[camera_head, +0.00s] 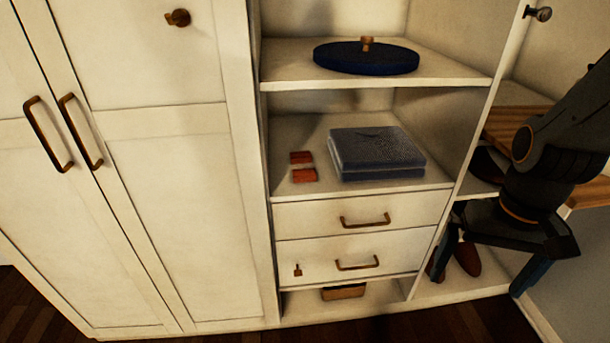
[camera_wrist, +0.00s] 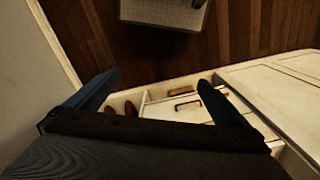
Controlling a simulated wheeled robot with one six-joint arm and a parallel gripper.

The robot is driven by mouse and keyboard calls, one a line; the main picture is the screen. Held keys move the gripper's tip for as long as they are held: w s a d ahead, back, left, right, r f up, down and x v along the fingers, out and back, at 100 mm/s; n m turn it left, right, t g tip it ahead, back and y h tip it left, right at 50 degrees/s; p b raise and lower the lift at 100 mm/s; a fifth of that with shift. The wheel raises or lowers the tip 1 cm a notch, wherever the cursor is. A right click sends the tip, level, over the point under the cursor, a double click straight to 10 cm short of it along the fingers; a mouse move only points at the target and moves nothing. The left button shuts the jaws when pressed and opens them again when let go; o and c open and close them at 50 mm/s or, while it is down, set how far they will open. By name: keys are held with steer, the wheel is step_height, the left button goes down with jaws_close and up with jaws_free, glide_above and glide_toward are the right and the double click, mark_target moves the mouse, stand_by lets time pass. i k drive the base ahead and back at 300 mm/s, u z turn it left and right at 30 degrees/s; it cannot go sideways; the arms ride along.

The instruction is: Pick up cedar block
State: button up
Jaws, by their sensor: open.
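Two small reddish-brown blocks, likely cedar, lie on the middle shelf in the head view. One block (camera_head: 302,157) is behind the other block (camera_head: 304,175), close together and left of a folded dark cloth stack (camera_head: 377,152). My gripper (camera_head: 480,271) is at the right of the head view, low by the shoe compartment, well to the right of the blocks and lower in the picture. Its two fingers are spread with nothing between them, which also shows in the wrist view (camera_wrist: 160,80). I cannot make out the blocks in the wrist view.
The shelf board above (camera_head: 285,75) holds a round dark blue item (camera_head: 366,59). Two drawers with brass handles (camera_head: 365,220) are below the blocks. An upright divider (camera_head: 478,115) stands between the blocks' shelf and my arm. Brown shoes (camera_head: 467,259) lie near my gripper.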

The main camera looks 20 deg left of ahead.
mark_target(302, 175)
steer(key=k, duration=1.3)
steer(key=u, duration=0.75)
steer(key=i, duration=1.05)
steer(key=z, duration=0.4)
steer(key=i, duration=0.65)
steer(key=z, duration=0.65)
